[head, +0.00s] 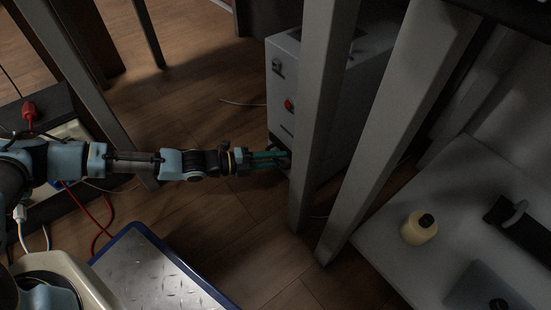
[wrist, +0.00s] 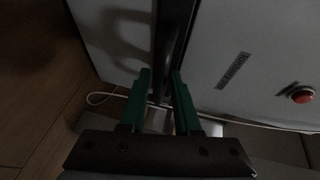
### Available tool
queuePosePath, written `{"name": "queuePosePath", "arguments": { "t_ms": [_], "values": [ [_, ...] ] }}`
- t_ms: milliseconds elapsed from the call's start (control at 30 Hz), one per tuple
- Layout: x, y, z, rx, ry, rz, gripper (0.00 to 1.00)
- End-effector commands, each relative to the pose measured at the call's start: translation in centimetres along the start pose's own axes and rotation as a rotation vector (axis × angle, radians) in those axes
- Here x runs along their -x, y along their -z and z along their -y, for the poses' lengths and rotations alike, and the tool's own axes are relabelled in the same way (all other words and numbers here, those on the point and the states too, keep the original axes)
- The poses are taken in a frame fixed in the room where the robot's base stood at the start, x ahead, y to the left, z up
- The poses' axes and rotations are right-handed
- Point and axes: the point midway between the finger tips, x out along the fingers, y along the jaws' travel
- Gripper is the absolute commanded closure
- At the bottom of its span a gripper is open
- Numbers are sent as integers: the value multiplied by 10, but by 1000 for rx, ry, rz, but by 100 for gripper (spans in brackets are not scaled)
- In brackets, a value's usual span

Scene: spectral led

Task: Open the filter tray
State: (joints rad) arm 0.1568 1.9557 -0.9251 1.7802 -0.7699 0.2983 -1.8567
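The filter tray cannot be told apart for certain. A grey box-shaped machine (head: 308,90) with a red button (head: 289,105) stands on the floor in the head view. My gripper (head: 284,156) is at the lower part of its front face, and a grey post partly hides the area just to the right. In the wrist view my gripper's green fingers (wrist: 161,76) are apart, one on each side of a dark strip (wrist: 172,45) between two pale panels. Contact with the strip cannot be told. The red button (wrist: 302,94) shows at the right.
Grey posts (head: 325,110) (head: 395,130) stand close in front of the machine. A table (head: 385,245) with a cream bottle (head: 419,229) is at the right. A blue-edged metal platform (head: 150,272) lies below my arm. A pale cable (wrist: 98,98) lies by the machine.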

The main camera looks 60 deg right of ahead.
Motion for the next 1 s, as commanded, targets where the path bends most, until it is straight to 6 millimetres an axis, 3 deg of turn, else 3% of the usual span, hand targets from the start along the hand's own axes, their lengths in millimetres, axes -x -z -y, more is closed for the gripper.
{"name": "queuePosePath", "arguments": {
  "t_ms": [33, 267, 1000],
  "values": [
    [0, 0, 0, 0, 0, 0, 76],
    [0, 0, 0, 0, 0, 0, 100],
    [0, 0, -1, 0, -1, 1, 100]
  ]
}}
